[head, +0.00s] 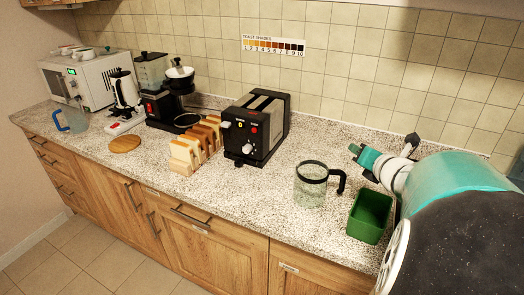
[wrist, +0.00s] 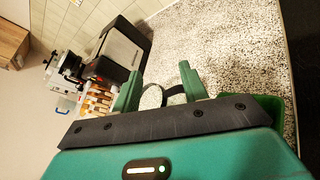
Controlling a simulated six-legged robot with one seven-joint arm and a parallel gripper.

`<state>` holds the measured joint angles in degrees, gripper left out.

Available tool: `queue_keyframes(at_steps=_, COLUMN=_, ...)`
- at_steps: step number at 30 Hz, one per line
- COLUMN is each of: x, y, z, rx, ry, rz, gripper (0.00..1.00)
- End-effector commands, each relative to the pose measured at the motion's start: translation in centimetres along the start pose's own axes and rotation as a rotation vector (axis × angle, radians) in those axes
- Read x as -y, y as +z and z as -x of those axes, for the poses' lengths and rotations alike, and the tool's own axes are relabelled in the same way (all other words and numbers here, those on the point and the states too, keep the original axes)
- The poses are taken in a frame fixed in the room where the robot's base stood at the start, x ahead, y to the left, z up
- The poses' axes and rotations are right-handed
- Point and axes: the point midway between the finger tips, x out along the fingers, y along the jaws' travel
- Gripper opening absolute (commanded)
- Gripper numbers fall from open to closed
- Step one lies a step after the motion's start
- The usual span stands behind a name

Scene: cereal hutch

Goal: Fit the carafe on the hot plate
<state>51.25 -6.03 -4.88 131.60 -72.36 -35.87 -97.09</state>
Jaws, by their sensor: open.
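The carafe (head: 310,190) is clear glass with a black rim and a black handle on its right, standing upright and looking empty on the counter. My gripper (head: 362,156) is open and empty, just behind and to the right of the handle in the head view. In the wrist view my gripper (wrist: 160,84) has its two green fingers apart, with the carafe (wrist: 151,98) partly visible between them, its lower part hidden by my gripper body. The black coffee maker (head: 168,100) stands at the back left, with the round dark hot plate (head: 187,120) at its base.
A green bin (head: 369,217) stands right of the carafe, close to my arm. A black toaster (head: 257,127), a rack of toast (head: 195,146) and a round wooden board (head: 125,144) lie towards the left. Counter in front of the toaster is clear.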

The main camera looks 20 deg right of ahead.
Motion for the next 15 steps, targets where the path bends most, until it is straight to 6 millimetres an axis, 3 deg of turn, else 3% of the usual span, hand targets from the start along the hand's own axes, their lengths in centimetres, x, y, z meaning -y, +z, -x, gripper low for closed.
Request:
queue_keyframes(at_steps=1, x=2.1, y=-0.6, z=0.2, rx=-0.029, ry=0.028, rz=0.103, gripper=0.43)
queue_keyframes(at_steps=6, x=6.7, y=-3.5, z=2.3, rx=-0.116, ry=0.195, rz=0.444, gripper=0.43)
queue_keyframes(at_steps=10, x=8.8, y=-5.4, z=4.2, rx=-0.147, ry=0.309, rz=0.596, gripper=0.43)
queue_keyframes(at_steps=15, x=9.5, y=-6.3, z=4.9, rx=-0.154, ry=0.372, rz=0.663, gripper=0.43)
